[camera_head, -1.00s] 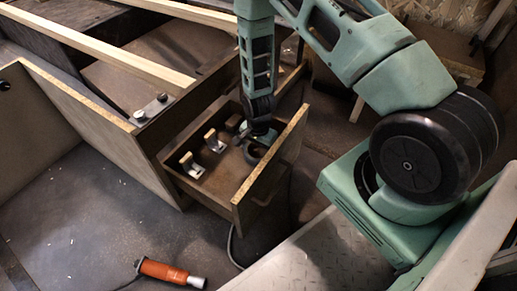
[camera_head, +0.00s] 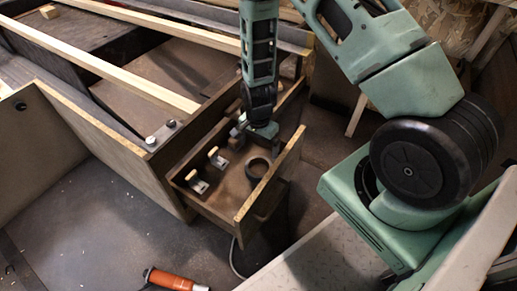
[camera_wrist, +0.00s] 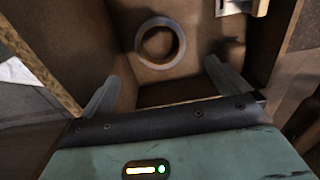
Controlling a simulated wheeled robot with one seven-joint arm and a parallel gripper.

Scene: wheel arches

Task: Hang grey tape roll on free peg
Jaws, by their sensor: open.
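The grey tape roll (camera_head: 257,168) lies flat on the floor of an open brown drawer, near its front panel. In the wrist view, the roll (camera_wrist: 160,42) shows as a full ring beyond my fingertips, not held. My gripper (camera_head: 268,134) hangs over the drawer behind the roll in the head view; its fingers (camera_wrist: 161,72) are spread apart and empty. Light pegs on metal brackets stand in the drawer: one near the left (camera_head: 196,182) and one in the middle (camera_head: 216,158). A darker piece (camera_head: 237,134) stands farther back, partly blocked by my gripper. Both clear pegs look bare.
The drawer's front panel (camera_head: 268,185) and side walls rise around the roll. A wooden partition (camera_head: 95,130) and long light slats (camera_head: 105,65) lie to the left. An orange-handled tool (camera_head: 170,279) lies on the floor, which is otherwise mostly open there.

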